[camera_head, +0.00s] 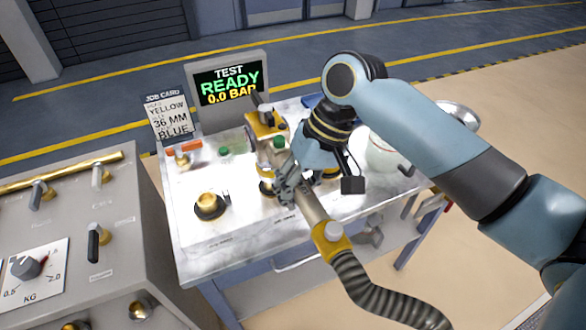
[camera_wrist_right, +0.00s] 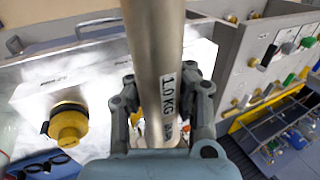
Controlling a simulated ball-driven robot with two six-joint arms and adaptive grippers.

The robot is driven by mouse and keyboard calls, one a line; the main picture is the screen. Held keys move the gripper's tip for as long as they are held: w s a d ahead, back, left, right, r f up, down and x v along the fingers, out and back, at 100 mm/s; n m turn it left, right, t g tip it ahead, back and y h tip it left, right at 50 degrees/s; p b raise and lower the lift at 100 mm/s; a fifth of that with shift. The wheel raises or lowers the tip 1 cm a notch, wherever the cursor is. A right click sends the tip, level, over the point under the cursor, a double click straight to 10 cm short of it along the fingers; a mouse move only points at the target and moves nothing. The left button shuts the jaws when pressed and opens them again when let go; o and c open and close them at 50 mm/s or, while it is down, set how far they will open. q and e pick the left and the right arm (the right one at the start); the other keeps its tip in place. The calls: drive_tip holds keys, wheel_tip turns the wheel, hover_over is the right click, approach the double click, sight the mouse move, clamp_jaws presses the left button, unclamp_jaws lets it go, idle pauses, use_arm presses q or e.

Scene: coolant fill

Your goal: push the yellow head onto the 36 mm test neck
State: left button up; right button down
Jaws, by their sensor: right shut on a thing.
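My right gripper (camera_head: 287,187) is shut on the metal barrel (camera_head: 311,209) of a filling tool. The barrel fills the middle of the right wrist view (camera_wrist_right: 158,50) and bears a "1.0 KG" label. The yellow head (camera_head: 264,123) is at the barrel's far end, over the back of the bench; whether it touches anything is unclear. A test neck with a yellow top and black base (camera_head: 208,203) stands clear on the left of the bench top. Another neck (camera_head: 267,187) is partly hidden behind the barrel. Labels are too small to tell which is 36 mm. My left gripper is not in view.
A screen (camera_head: 228,88) reads "TEST READY 0.0 BAR". The job card (camera_head: 168,117) reads yellow, 36 mm, blue. A grey hose (camera_head: 375,290) hangs from the tool's near end. A grey cabinet (camera_head: 75,230) with valves stands at left. The bench's front left (camera_head: 205,255) is bare.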

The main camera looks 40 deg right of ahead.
drive_tip(key=shift+f+b, duration=0.45)
drive_tip(key=shift+f, duration=1.4)
idle(0.5)
drive_tip(key=c, duration=1.1)
unclamp_jaws()
drive_tip(key=shift+c, duration=0.2)
drive_tip(key=v, duration=1.2)
